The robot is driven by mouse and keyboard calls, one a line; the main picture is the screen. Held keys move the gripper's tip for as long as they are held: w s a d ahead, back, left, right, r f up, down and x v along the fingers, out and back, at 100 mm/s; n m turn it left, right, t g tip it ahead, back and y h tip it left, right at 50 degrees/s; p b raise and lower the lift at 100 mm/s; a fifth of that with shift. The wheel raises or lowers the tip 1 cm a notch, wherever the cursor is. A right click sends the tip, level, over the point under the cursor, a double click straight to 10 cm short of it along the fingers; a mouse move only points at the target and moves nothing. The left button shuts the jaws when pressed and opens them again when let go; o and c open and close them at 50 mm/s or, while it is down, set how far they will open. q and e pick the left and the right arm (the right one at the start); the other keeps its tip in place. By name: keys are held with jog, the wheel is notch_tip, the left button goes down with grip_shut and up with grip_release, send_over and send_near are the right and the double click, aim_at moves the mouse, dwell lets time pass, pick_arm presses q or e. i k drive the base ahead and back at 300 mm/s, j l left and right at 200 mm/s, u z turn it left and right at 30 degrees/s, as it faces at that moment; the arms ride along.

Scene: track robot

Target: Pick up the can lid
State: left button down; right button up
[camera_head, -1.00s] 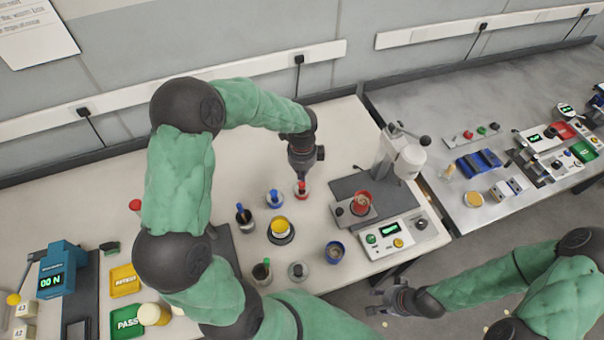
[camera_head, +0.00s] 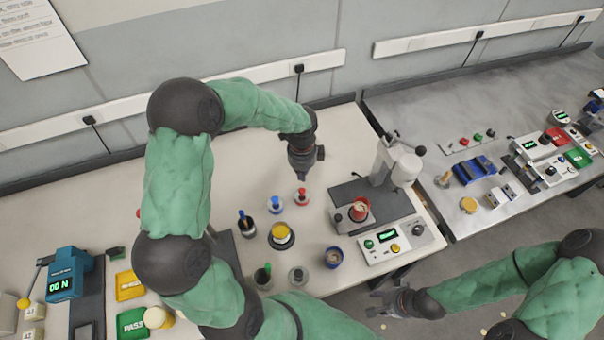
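Small lid-like pieces stand on the white table: a red-knobbed one (camera_head: 302,198), a blue-knobbed one (camera_head: 275,205) and a grey one (camera_head: 298,275). I cannot tell for sure which is the can lid. My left gripper (camera_head: 304,175) points down just above the red-knobbed piece, with a small gap in the picture. Its fingers are small and dark, so its opening is unclear, and nothing shows in it. Open-looking cans are the blue one (camera_head: 334,257) and the red one (camera_head: 360,211) in the press. My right gripper (camera_head: 378,304) is empty, fingers apart, off the table's front edge.
The press (camera_head: 395,165) stands right of my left gripper. A yellow-topped can (camera_head: 282,236), a dark pot with a blue-handled tool (camera_head: 246,222) and a green-handled one (camera_head: 262,276) stand nearby. A metal table (camera_head: 420,125) is at the right.

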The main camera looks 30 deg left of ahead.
aim_at(298, 276)
jog(key=k+l, duration=0.8)
jog(key=k, duration=0.05)
